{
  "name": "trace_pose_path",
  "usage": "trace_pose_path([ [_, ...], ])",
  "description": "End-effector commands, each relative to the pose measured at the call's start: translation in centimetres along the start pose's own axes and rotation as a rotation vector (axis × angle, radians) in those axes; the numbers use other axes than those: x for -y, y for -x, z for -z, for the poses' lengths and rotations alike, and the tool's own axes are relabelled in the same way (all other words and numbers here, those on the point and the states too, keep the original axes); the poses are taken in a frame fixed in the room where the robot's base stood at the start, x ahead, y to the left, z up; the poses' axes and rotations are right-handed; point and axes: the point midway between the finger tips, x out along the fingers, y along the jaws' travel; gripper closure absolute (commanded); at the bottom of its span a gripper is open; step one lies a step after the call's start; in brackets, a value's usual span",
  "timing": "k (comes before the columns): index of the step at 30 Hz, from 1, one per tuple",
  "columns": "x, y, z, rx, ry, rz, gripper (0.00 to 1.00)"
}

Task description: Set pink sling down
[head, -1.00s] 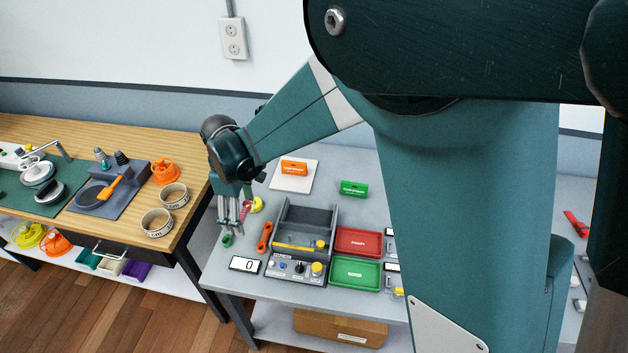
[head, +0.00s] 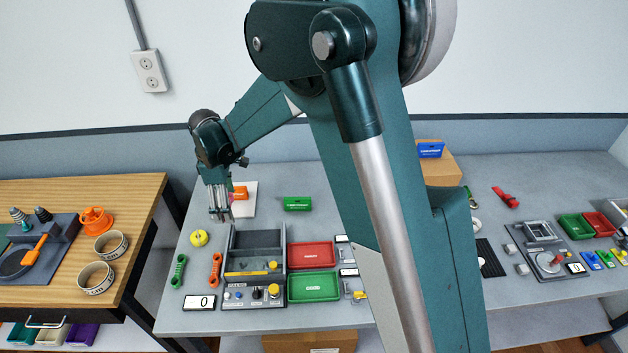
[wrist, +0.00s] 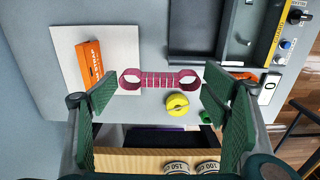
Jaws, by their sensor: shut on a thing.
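The pink sling (wrist: 160,80) shows in the wrist view as a ribbed strap with a round loop at each end. It lies lengthwise across the gap between my two fingertips. My gripper (wrist: 160,85) is shut on it, with the green fingers spread wide, one by each loop. In the head view my gripper (head: 219,216) points down at the back left of the grey table, near the white pad (head: 247,208); the sling is hard to make out there. How high it is above the table I cannot tell.
An orange box (head: 239,192) stands on the white pad. A yellow roll (head: 199,238), a green strap (head: 179,270) and an orange strap (head: 215,270) lie in front. A grey test fixture (head: 254,265) stands to the right, beside red (head: 310,254) and green trays (head: 313,287).

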Motion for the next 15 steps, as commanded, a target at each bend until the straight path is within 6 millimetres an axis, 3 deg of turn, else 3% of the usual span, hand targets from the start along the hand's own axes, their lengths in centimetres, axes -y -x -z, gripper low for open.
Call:
trace_pose_path([
  [3, -3.1, 0.0, -2.5, 0.0, -0.005, 0.0, 0.37],
  [15, -12.1, 0.1, -11.5, 0.0, -0.005, 0.0, 0.37],
])
